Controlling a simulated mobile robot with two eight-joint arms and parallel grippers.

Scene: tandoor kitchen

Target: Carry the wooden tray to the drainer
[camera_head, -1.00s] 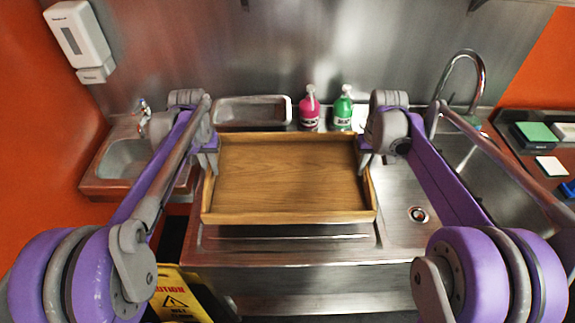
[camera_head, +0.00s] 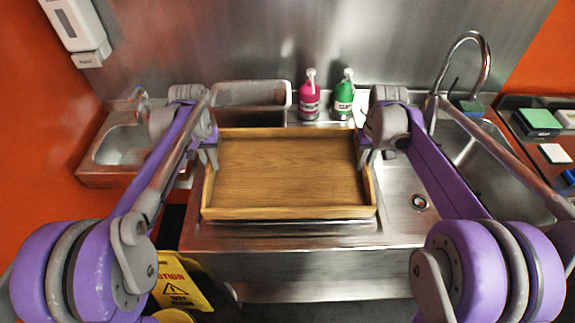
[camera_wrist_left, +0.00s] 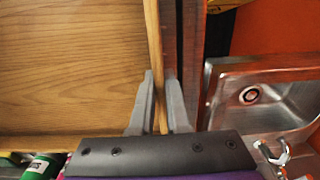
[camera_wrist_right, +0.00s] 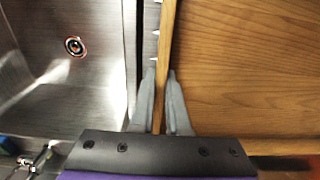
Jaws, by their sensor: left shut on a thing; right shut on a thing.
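The wooden tray (camera_head: 288,175) is rectangular, empty and about level, held between my arms over the left part of the steel sink unit. My left gripper (camera_head: 210,158) is shut on its left wall; the left wrist view shows the two fingers (camera_wrist_left: 160,105) either side of that wall. My right gripper (camera_head: 364,157) is shut on the right wall, and the right wrist view shows its fingers (camera_wrist_right: 160,105) likewise. The steel drainer surface (camera_head: 290,239) shows below the tray's near edge. Most of it is hidden under the tray, and I cannot tell whether the tray touches it.
A steel pan (camera_head: 250,95), a pink bottle (camera_head: 310,100) and a green bottle (camera_head: 344,99) stand behind the tray. A sink basin with a tap (camera_head: 485,65) lies to the right, a small hand basin (camera_head: 122,147) to the left. A yellow caution sign (camera_head: 180,284) stands low in front.

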